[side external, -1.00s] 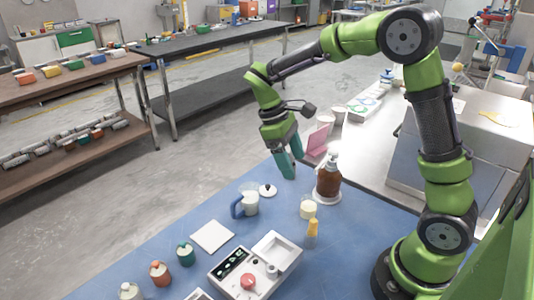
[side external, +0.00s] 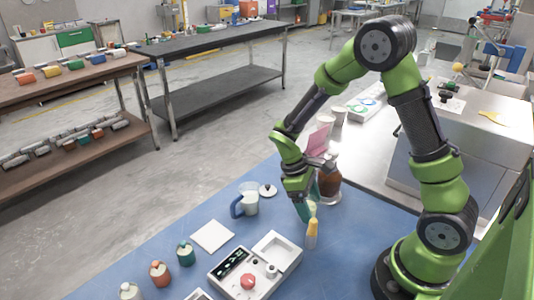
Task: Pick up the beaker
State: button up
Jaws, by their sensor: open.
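A small clear beaker with pale contents, seen earlier beside the brown bottle, is now almost wholly hidden behind my gripper (side external: 305,214). My gripper points down with its teal fingers at that spot and is open. Whether the fingers are around the beaker or in front of it, I cannot tell. A second clear vessel with a blue handle and white contents (side external: 248,201) stands upright to the left, apart from the gripper.
The brown bottle (side external: 330,183) stands close behind my gripper. A yellow-handled tool (side external: 312,233) is just in front. A white lid (side external: 268,190), a white square plate (side external: 212,236) and a white device with a red knob (side external: 230,278) lie on the blue tabletop (side external: 178,218).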

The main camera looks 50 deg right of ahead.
jog(key=c, duration=1.1)
jog(key=shift+c, duration=0.2)
jog(key=shift+w+r, duration=0.1)
jog(key=shift+r, duration=0.5)
jog(key=w, duration=0.2)
jog(key=w+a, duration=0.1)
jog(key=shift+w+a, duration=0.15)
jog(key=shift+w, duration=0.25)
notch_tip(320, 180, up, 14)
jog(key=shift+f, duration=0.2)
jog(key=shift+s, duration=0.1)
